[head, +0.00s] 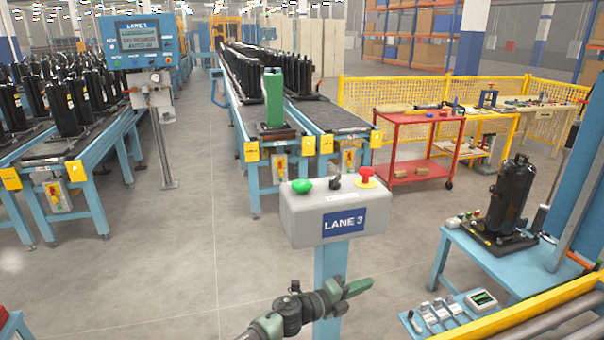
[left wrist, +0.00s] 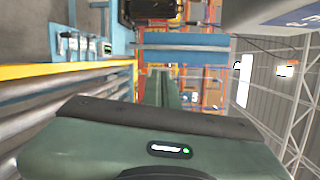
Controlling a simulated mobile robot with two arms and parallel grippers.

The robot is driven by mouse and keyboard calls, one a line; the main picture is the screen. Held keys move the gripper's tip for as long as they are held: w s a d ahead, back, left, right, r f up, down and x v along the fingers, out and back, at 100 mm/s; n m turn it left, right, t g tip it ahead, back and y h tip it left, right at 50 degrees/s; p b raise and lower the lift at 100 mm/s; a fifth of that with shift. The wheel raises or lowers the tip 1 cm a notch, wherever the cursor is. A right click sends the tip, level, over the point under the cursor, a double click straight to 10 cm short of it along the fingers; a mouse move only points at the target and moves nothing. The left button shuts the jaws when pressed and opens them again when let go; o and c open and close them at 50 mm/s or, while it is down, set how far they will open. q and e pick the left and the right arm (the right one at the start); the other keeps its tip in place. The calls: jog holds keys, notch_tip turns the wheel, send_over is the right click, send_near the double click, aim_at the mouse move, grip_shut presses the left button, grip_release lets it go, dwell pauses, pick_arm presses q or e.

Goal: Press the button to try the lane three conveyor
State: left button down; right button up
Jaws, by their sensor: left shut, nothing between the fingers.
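The lane three control box (head: 287,222) is a grey box on a blue post (head: 330,262), with a blue "LANE 3" sign (head: 344,223). On its top are a green button (head: 302,186) at left, a black knob (head: 335,182) in the middle and a red button (head: 367,175) on a yellow collar at right. My left gripper (head: 362,287) is shut and empty, below the box and in front of the post, apart from the buttons. In the left wrist view its green fingers (left wrist: 165,90) are together; part of the box and sign (left wrist: 298,14) shows at top right.
A red cart (head: 420,150) stands behind right. At right, a blue bench (head: 465,262) holds a black compressor (head: 510,195).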

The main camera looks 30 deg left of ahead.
pick_arm(q)
notch_tip(320, 180, up, 29)
jog(key=w+d+m+g+h+p, duration=0.1)
jog(key=d+m+g+h+p, duration=0.3)
jog(key=m, duration=1.3)
jog(key=a+r+m+y, duration=0.1)
jog(key=a+r+y, duration=0.2)
jog(key=a, duration=0.5)
jog(key=s+a+r+m+g+y+p, duration=0.1)
jog(key=a+r+y, duration=0.2)
jog(key=a, duration=0.5)
jog(key=a+r+m+y+p, duration=0.1)
jog(key=a+r+y, duration=0.2)
jog(key=a, duration=0.5)
jog(key=shift+s+r+m+g+y, duration=0.15)
jog(key=shift+s+m+g+y, duration=0.2)
jog(key=shift+y, duration=0.45)
